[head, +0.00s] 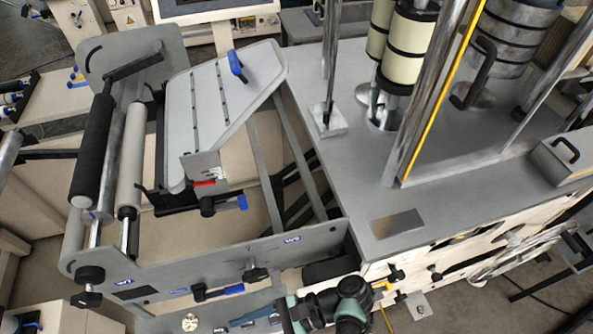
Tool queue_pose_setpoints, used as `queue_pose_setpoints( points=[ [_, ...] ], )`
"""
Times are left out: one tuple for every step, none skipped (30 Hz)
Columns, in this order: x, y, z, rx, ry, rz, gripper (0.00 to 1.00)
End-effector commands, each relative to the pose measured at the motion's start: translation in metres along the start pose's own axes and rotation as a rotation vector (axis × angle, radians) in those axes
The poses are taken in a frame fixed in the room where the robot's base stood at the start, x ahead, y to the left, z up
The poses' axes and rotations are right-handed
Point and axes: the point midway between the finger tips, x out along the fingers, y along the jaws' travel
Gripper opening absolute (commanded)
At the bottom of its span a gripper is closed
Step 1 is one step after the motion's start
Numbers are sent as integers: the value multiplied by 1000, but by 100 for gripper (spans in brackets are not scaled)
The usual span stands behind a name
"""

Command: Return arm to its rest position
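Part of my arm (335,306) shows at the bottom edge of the head view, with dark links and teal joint covers. It is bent close to the front of the machine, and the frame cuts it off below. I cannot make out my gripper's fingers, so its opening and anything it may hold are hidden. Whether the arm touches the machine front cannot be told.
The unwind frame has a grey side plate (215,264), a black roller (94,150) and a slanted grey table (215,105) with blue-handled clamps. A grey deck (440,210) carries cream rollers (408,48) and posts. Knobs and a blue-handled lever (219,292) stick out near my arm.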

Motion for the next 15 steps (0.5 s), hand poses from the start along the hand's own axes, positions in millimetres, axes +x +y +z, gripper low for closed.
queue_pose_setpoints(
  points=[
    [-10,-21,-2,-79,85,-25,52],
    [-15,-30,-4,-116,130,-35,52],
    [-21,-42,-6,-166,188,-51,52],
    [-27,-52,-6,-206,233,-63,52],
    [-33,-62,-7,-247,280,-76,52],
    [-42,-76,-6,-305,344,-94,52],
    [-49,-87,-5,-352,394,-108,52],
    [-57,-99,-3,-399,447,-123,52],
    [-68,-115,1,-466,519,-143,52],
    [-78,-128,6,-520,575,-160,52],
    [-88,-141,12,-576,633,-177,52],
    [-102,-158,21,-655,716,-201,52],
    [-114,-172,30,-716,781,-220,52],
    [-126,-186,41,-780,848,-241,52],
    [-142,-203,59,-869,941,-269,52]
  ],
)
